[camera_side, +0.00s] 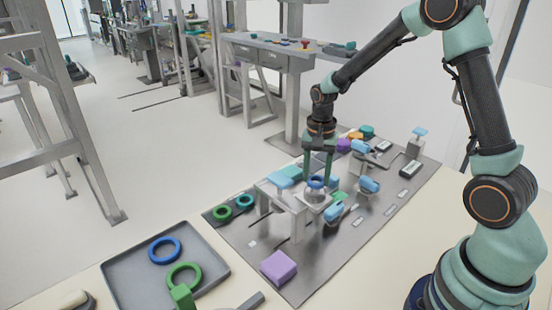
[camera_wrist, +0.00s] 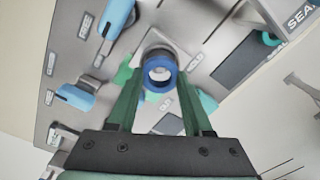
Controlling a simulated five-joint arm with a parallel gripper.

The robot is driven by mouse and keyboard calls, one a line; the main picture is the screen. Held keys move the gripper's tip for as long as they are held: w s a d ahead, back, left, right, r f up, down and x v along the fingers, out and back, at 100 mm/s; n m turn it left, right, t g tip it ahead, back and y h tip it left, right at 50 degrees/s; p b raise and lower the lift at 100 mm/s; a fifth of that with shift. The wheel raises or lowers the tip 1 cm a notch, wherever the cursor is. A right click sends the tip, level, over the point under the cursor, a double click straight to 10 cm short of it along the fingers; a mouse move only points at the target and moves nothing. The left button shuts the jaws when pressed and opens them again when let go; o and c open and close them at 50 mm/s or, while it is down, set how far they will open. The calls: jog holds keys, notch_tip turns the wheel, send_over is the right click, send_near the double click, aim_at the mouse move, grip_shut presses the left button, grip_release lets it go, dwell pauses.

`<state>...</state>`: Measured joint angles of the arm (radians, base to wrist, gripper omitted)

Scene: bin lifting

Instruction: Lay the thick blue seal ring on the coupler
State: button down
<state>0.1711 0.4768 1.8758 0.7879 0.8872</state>
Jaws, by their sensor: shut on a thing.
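A blue seal ring (camera_side: 316,187) is held between the two green fingers of my gripper (camera_side: 317,180), which is shut on it. In the wrist view, the ring (camera_wrist: 158,88) sits level between the fingertips (camera_wrist: 160,78). A pale round part that looks like the coupler (camera_side: 312,199) is directly under the ring, and a light round shape shows through the ring's hole in the wrist view. I cannot tell whether ring and coupler touch. Another blue ring (camera_side: 165,251) lies in the grey tray (camera_side: 125,272).
A green ring (camera_side: 184,275) and a green block (camera_side: 182,296) are in or by the tray. A pale raised bracket (camera_side: 296,222), a purple block (camera_side: 278,267) and blue clamps (camera_side: 370,185) stand around the coupler.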

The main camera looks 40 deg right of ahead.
jog(key=shift+f, duration=1.05)
dwell(1.4)
jog(key=shift+c, duration=1.2)
grip_release()
jog(key=shift+o, duration=0.3)
jog(key=shift+o, duration=0.9)
jog(key=shift+r, duration=0.15)
notch_tip(320, 180, up, 8)
